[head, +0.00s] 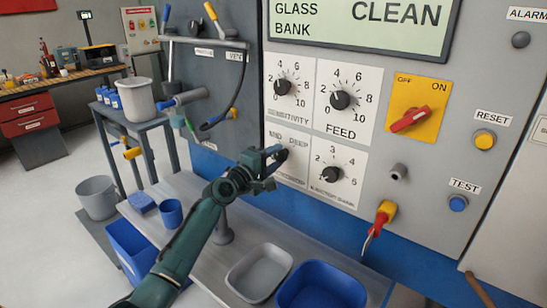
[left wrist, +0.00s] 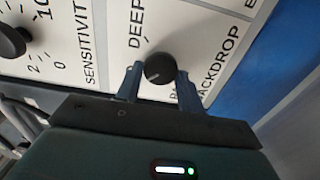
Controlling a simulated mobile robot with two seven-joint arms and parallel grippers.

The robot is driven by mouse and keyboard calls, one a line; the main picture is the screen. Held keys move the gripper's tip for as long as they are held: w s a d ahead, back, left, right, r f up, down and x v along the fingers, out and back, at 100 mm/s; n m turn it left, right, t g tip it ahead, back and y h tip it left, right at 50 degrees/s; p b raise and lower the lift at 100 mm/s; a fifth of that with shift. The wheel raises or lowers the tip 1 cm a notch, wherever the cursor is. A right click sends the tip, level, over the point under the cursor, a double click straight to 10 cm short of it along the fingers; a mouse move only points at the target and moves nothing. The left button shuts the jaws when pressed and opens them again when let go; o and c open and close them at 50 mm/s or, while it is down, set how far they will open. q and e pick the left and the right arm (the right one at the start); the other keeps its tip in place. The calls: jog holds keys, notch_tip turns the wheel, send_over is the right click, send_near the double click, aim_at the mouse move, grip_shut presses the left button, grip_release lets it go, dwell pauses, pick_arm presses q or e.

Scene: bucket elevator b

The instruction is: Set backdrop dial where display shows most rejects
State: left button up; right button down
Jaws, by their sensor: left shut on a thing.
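The backdrop dial is a small black knob (left wrist: 160,68) on a white plate marked DEEP and BACKDROP in the left wrist view. My left gripper (head: 275,163) is shut on it, with one blue finger on each side, as the left wrist view (left wrist: 158,82) shows. In the head view the gripper hides most of the dial and part of its plate; MID and DEEP show above. A pale mark is on the knob, but its exact setting is hard to read. The display (head: 355,28) shows GLASS BANK and CLEAN; no reject number is in view. My right gripper is not in view.
Nearby are the sensitivity dial (head: 282,87), feed dial (head: 340,99), another black dial (head: 333,174) and a red switch (head: 410,119). A grey tray (head: 235,286), a blue tray (head: 285,300) and a blue cup (head: 171,213) stand on the bench below. A red-yellow handled tool (head: 384,214) hangs right.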

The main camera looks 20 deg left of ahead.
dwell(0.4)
pick_arm(q)
jog(key=o, duration=1)
jog(key=shift+c, duration=0.2)
jog(key=v, duration=1.3)
jog(key=shift+s, duration=0.1)
